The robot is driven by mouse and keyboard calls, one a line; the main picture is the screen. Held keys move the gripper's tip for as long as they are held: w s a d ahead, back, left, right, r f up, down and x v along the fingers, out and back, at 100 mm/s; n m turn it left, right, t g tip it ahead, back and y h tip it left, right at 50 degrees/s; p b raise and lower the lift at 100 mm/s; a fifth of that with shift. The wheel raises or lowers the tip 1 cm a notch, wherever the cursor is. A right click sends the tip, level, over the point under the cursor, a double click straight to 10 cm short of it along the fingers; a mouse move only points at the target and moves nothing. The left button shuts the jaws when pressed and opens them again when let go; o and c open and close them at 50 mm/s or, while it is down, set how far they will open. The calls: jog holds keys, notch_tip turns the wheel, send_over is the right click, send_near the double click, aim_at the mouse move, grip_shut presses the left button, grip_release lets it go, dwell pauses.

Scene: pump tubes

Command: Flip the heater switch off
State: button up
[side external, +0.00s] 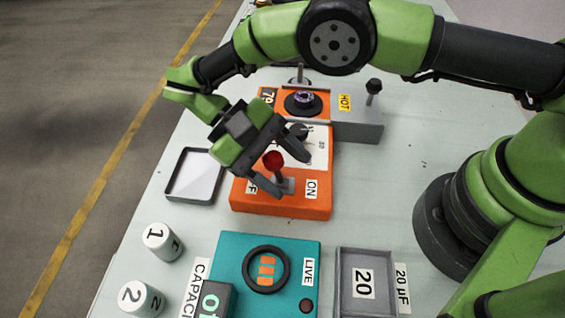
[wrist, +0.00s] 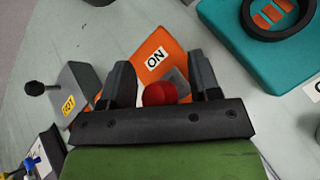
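The heater switch is a lever with a red ball knob (side external: 273,160) on an orange box (side external: 285,206), with an ON label at its right and a partly hidden OFF label at its left. My gripper (side external: 290,174) is open around the knob, one finger on either side. In the wrist view the red knob (wrist: 159,94) sits between the two spread fingers (wrist: 163,82), apart from both. The lever's lower part is partly hidden by a finger, and its exact tilt is hard to tell.
A grey block (side external: 356,125) marked HOT with a black-knobbed lever stands behind. A teal capacitor box (side external: 232,248) is in front, beside a grey tray (side external: 342,290) marked 20. An empty grey tray (side external: 207,196) and white numbered cylinders (side external: 161,242) are at left.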

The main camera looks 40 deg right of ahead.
jog(key=shift+r, duration=0.1)
notch_tip(320, 180, up, 10)
jog(key=shift+f, duration=0.1)
dwell(0.5)
jog(key=shift+c, duration=0.2)
